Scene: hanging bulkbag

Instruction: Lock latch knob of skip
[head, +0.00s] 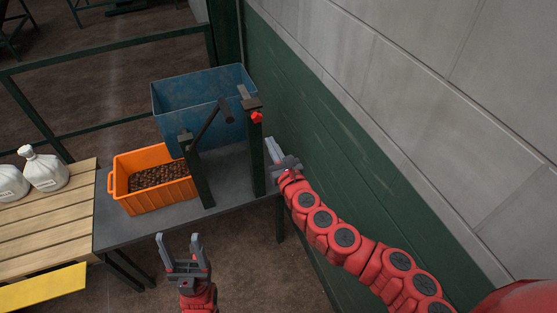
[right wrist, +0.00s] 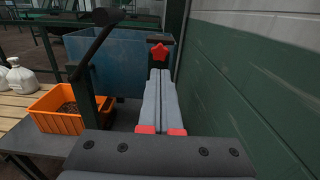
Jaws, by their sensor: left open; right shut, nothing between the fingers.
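The skip (head: 200,95) is a blue open bin held between dark green posts on a grey table. It also shows in the right wrist view (right wrist: 125,50). The latch knob (head: 257,117) is red and star-shaped, near the top of the right post (head: 257,155). In the right wrist view the knob (right wrist: 159,52) shows just above my fingertips. My right gripper (head: 273,148) is shut and empty, right of the post and below the knob, seemingly apart from it. My left gripper (head: 179,248) is open and empty in front of the table.
An orange crate (head: 113,180) of brown pieces stands on the grey table (head: 130,236), left of the posts. A dark lever (head: 208,124) slants by the skip. White jugs (head: 45,170) stand on a pallet (head: 45,225) at left. A green and grey wall (head: 330,165) is close to my right arm.

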